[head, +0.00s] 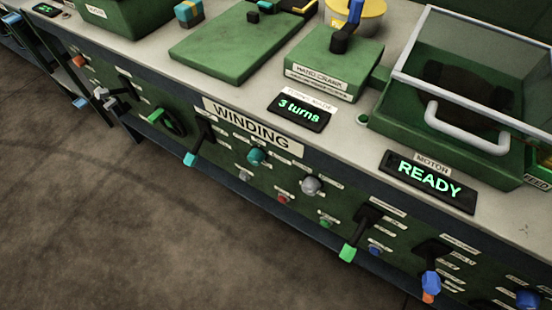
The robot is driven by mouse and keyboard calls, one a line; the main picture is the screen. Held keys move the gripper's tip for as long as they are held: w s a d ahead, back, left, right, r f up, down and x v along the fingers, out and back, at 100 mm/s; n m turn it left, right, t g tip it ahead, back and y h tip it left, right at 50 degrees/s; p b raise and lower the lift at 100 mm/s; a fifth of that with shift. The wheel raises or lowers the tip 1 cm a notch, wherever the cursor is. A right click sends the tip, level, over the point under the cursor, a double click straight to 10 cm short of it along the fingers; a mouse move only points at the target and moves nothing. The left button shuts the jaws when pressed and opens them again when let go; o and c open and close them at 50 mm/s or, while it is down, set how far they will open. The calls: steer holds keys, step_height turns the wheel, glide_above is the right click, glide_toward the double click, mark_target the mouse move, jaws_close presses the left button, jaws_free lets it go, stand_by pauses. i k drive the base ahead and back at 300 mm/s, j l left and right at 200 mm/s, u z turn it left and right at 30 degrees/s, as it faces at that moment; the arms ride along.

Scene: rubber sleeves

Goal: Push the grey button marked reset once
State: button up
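The front panel of the green bench carries two grey controls under the WINDING sign (253,126). One is a larger, rounded grey knob or button (311,186). The other is a smaller grey button (245,176) to its left. The small white labels beside them are too blurred to read, so I cannot tell which is marked reset. My gripper is not in view.
Near the grey controls are a teal knob (257,156), a red button (283,198), a green button (327,222) and a green-tipped lever (348,252). Displays read "3 turns" (299,112) and "READY" (430,180). The floor (150,230) before the bench is clear.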

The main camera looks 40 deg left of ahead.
mark_target(243, 177)
steer(key=u, duration=1.3)
